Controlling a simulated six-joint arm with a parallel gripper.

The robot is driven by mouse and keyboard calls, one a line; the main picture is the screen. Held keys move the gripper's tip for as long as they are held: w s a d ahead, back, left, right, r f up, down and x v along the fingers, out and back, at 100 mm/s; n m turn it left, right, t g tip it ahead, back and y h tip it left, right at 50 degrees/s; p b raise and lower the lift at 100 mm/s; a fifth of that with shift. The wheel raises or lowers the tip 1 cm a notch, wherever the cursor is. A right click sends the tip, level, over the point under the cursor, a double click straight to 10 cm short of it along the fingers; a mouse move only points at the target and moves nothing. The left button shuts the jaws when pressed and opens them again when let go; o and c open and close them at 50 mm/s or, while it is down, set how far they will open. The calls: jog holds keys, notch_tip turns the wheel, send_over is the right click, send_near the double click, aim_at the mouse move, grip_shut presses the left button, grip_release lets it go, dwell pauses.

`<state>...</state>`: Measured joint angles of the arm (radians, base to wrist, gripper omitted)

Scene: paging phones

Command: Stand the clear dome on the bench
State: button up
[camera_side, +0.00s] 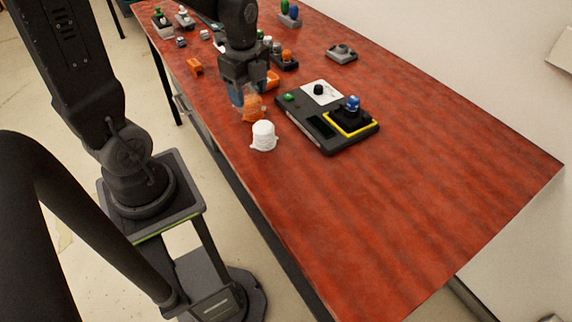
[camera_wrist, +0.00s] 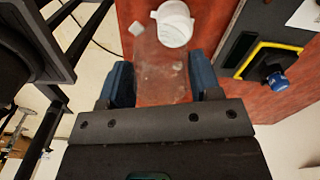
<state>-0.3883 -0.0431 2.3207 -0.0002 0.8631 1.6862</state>
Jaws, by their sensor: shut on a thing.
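My gripper (camera_side: 243,97), with blue fingers, is shut on the clear dome (camera_side: 254,106) near the front edge of the red bench (camera_side: 440,195). In the wrist view the see-through dome (camera_wrist: 160,70) fills the space between the two blue fingertips (camera_wrist: 162,84), with the red bench top showing through it. I cannot tell whether the dome touches the bench.
A white cup-like piece (camera_side: 263,136) stands just in front of the dome. A dark panel (camera_side: 318,138) with a yellow-framed square and a blue-topped knob (camera_side: 352,103) lies to the right. Small parts crowd the far end; the near bench is clear.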

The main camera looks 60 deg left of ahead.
jog(key=w+d+f, duration=0.1)
jog(key=d+f, duration=0.1)
jog(key=d, duration=0.1)
jog(key=w+d+f, duration=0.1)
jog(key=d+f, duration=0.2)
jog(key=d, duration=0.1)
jog(key=d+f, duration=0.2)
jog(key=d, duration=0.2)
jog(key=shift+w+f, duration=0.2)
jog(key=shift+w, duration=0.2)
jog(key=shift+f, duration=2)
jog(key=shift+f, duration=0.2)
jog(key=o, duration=0.8)
jog(key=shift+c, duration=0.2)
